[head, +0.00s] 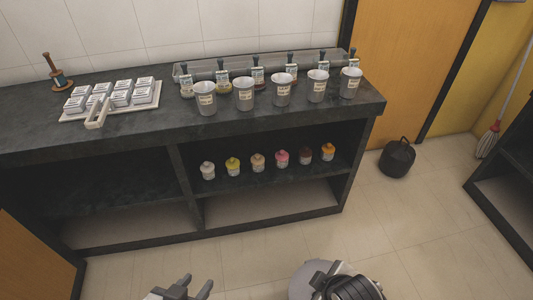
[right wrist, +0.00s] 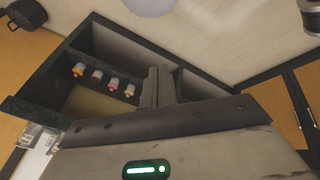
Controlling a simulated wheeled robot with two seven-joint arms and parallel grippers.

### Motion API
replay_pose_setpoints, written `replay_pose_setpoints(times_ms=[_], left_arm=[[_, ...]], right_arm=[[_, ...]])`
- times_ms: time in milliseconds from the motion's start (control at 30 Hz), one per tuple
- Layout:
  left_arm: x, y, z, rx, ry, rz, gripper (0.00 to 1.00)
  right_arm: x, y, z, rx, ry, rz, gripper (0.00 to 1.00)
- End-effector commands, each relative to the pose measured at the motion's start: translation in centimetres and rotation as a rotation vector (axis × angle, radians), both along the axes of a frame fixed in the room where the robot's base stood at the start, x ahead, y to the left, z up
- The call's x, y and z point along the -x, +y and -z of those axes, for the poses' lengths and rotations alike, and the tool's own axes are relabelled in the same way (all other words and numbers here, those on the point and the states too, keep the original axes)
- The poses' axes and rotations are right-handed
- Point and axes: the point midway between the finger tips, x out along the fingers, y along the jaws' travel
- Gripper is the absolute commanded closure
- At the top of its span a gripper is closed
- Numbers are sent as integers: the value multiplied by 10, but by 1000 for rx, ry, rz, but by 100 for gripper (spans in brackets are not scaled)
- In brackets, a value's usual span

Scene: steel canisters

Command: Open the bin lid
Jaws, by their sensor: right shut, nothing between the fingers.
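A black, rounded bin-like object (head: 397,158) with a loop handle on top stands on the floor right of the counter. It is the only thing I see that could be the bin, and its top looks closed. It also shows at the top left edge of the right wrist view (right wrist: 30,14), partly cut off. My left gripper (head: 196,287) is at the bottom edge of the head view, fingers apart and empty, far from it. My right gripper (right wrist: 158,88) is shut and empty in the right wrist view, also away from the bin.
A mop (head: 489,140) leans at right. The floor between is clear.

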Motion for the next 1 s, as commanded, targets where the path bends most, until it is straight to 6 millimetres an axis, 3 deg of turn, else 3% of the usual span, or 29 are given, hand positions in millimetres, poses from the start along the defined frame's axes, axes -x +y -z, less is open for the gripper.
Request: replay_pose_setpoints(times_ms=[200, 567, 1000], left_arm=[[0, 0, 0, 0, 0, 0, 64], [0, 0, 0, 0, 0, 0, 64], [1, 0, 1, 0, 2, -1, 64]], right_arm=[[27, -38, -48, -120, 67, 348, 100], [71, -84, -107, -222, 129, 745, 100], [27, -58, -59, -373, -81, 650, 100]])
